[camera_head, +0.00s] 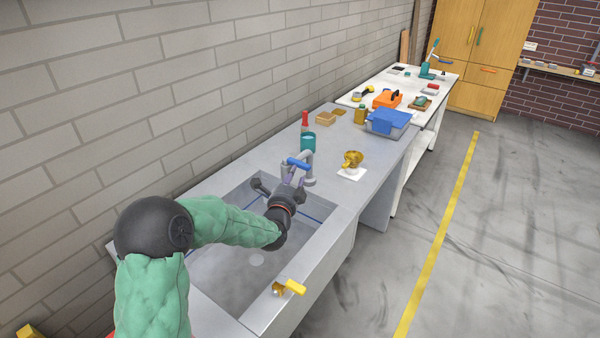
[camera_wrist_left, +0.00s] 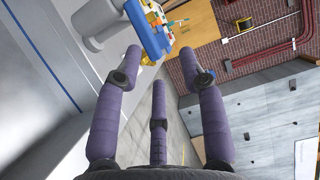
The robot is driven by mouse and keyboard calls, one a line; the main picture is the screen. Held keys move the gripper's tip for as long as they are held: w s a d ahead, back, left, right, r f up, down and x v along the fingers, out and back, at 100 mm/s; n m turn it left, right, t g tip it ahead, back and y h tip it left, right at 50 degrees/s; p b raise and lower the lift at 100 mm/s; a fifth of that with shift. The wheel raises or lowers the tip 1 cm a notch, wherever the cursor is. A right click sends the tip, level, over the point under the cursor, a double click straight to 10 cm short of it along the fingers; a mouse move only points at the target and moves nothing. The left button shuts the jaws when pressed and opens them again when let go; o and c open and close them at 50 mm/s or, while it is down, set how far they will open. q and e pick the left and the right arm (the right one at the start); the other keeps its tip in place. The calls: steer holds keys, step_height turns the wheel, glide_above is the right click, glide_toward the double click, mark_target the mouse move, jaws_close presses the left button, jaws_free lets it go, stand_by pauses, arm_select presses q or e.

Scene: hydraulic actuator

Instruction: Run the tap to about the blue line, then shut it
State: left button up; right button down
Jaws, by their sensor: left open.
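The grey tap (camera_head: 310,168) stands at the far rim of the sink (camera_head: 332,232) and carries a blue handle (camera_head: 298,163). A blue line (camera_head: 312,217) runs around the inside walls of the basin. I see no clear stream of water; the arm covers part of the basin. My left gripper (camera_head: 292,183) is over the basin, close in front of the tap, pointing at the handle. In the left wrist view its three purple fingers are spread with nothing between them, and the blue handle (camera_wrist_left: 147,36) is beyond their tips. Contact with it is not clear. My right gripper is out of view.
A yellow-handled fitting (camera_head: 289,288) sits on the sink's front rim. Behind the tap are a teal cup (camera_head: 308,142), a red-topped bottle (camera_head: 305,119), a brass piece (camera_head: 352,160) on a white sheet and a blue box (camera_head: 388,122). A brick wall borders the left.

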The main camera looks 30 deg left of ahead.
mark_target(300, 168)
arm_select(q)
steer(key=w+a+f+b, duration=0.1)
steer(key=w, duration=0.2)
steer(key=w+a+f+b, duration=0.1)
steer(key=w, duration=0.3)
steer(key=w+a+f+b, duration=0.1)
steer(key=w+b, duration=0.1)
steer(key=w, duration=0.1)
steer(key=shift+w+a, duration=0.15)
steer(key=shift+w, duration=0.05)
stand_by(0.3)
jaws_close()
